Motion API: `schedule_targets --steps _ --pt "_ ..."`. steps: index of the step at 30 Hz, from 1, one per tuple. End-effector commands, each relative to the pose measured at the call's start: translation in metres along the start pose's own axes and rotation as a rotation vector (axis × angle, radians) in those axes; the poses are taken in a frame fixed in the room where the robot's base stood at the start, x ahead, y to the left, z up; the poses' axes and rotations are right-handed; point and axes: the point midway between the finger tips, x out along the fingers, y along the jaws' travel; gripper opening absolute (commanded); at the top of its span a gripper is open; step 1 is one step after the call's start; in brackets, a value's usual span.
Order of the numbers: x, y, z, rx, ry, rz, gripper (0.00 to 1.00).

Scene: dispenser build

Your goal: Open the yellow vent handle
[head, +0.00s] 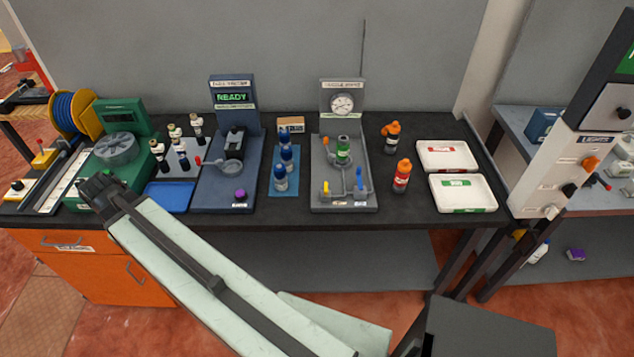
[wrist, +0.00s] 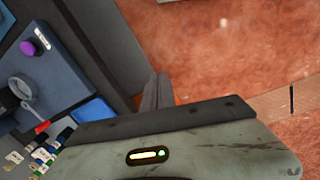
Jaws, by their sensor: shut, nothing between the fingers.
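The yellow vent handle (head: 326,187) is a small upright piece at the front left of a grey station (head: 345,200) with a round gauge (head: 342,103). A blue handle (head: 359,182) stands to its right, and a green canister (head: 343,150) sits behind them. My gripper (head: 92,188) is far to the left, above the front of the bench near the green machine. It is shut and empty. In the wrist view its fingers (wrist: 157,92) point past the bench edge over the red floor. The yellow handle is not in the wrist view.
Blue bottles (head: 281,175) stand left of the grey station, orange bottles (head: 402,176) right of it. The blue station (head: 212,195) has a purple knob (head: 240,195), also in the wrist view (wrist: 27,47). A blue tray (head: 168,197) lies close to my arm. White trays (head: 463,193) lie at right.

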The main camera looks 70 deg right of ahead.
Motion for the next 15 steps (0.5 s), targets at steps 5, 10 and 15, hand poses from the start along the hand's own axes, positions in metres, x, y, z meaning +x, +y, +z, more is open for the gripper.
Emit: schedule_targets --steps 5,10,15 --pt "-0.005 0.186 0.099 -0.096 -0.124 0.043 0.00" --pt "-0.006 0.295 0.218 -0.198 -0.241 0.016 0.00" --pt "-0.007 0.337 0.291 -0.257 -0.299 -0.021 0.00"
